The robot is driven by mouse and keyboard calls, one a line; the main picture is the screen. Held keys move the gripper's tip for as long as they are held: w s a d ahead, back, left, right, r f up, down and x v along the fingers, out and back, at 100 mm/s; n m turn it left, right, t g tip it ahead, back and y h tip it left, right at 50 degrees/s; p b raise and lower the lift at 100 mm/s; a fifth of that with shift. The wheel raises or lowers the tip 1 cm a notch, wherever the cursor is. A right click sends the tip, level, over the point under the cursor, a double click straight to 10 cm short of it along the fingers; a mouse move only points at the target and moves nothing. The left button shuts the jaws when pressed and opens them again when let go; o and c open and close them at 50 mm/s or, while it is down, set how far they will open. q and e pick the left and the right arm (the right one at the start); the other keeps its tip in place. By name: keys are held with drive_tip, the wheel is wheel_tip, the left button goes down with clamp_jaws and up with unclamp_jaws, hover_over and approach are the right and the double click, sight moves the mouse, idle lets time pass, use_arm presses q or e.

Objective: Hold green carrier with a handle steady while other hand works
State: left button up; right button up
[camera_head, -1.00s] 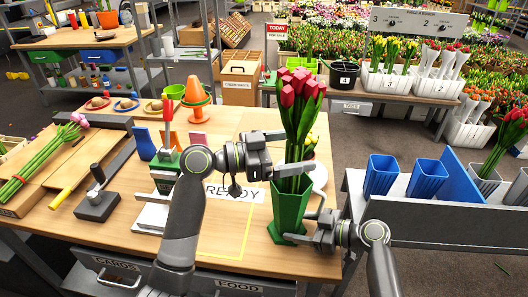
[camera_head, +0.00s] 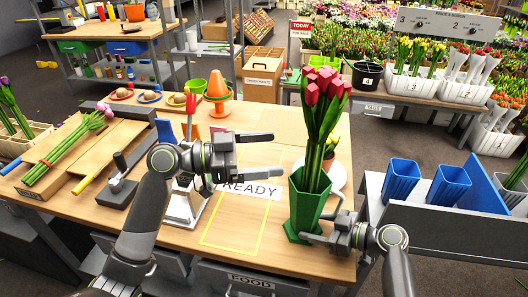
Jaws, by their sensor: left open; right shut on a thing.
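The green carrier (camera_head: 305,212) stands upright on the wooden table, right of the yellow outlined area. A bunch of red tulips (camera_head: 323,105) stands in it, stems down inside. My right gripper (camera_head: 325,228) is at the carrier's lower right side, shut on it; the handle itself is hard to make out. My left gripper (camera_head: 242,158) is open and empty, left of the carrier and apart from it, above the table near the READY label (camera_head: 250,188).
An orange cone (camera_head: 218,90) stands at the table's back. Pink tulips (camera_head: 70,148) lie on a wooden board at left. Blue cups (camera_head: 400,180) stand on a grey shelf at right.

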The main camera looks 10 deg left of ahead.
idle(0.4)
drive_tip(key=o, duration=1)
